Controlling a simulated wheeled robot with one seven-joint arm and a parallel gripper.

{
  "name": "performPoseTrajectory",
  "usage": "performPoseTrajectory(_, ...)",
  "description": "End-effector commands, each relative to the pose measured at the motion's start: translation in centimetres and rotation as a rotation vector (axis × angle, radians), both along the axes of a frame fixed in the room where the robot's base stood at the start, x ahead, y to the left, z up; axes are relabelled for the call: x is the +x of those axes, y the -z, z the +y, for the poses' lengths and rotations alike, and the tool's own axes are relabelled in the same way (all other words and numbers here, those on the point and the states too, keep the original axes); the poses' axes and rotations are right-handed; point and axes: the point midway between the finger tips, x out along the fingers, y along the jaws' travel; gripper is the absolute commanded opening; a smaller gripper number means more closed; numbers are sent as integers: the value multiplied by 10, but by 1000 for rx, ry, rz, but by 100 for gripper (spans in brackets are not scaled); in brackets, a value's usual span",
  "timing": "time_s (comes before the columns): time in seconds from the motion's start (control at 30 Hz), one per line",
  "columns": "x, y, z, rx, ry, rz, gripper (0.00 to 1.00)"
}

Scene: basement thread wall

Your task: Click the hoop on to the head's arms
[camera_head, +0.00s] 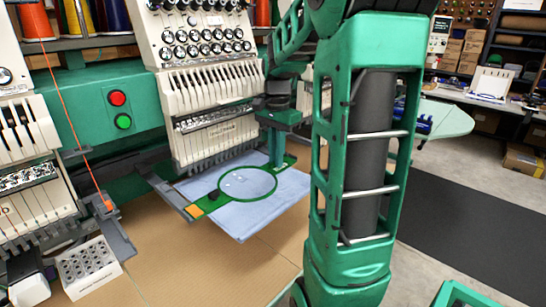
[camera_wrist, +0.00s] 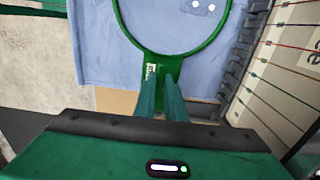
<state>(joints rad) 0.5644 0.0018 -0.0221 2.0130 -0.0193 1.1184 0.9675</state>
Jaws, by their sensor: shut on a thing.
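The green hoop (camera_head: 248,201) is stretched with pale blue fabric (camera_head: 230,218) and lies roughly level below the needles of the embroidery head (camera_head: 215,125). In the wrist view the hoop (camera_wrist: 176,64) has a tab with a small white label at its near side. My gripper (camera_head: 278,162) comes down on the hoop's right side; in the wrist view its fingers (camera_wrist: 160,90) are shut on this tab. My gripper and the fabric hide the other arm.
The tan table (camera_head: 160,260) lies below the fabric, with bare room in front. A white block with holes (camera_head: 88,265) and a second head (camera_head: 35,180) stand at left. Red and green buttons (camera_head: 118,110) sit on the machine beam. Coloured threads (camera_wrist: 280,85) run close at the wrist view's right.

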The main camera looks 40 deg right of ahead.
Motion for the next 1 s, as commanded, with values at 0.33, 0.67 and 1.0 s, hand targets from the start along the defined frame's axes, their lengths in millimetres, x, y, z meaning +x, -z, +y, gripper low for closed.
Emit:
performPoseTrajectory(0.33,0,0,1,0,0,0,32)
performPoseTrajectory(0.67,0,-3,0,-1,0,-1,32)
performPoseTrajectory(1.0,2,-48,-1,-5,0,-6,32)
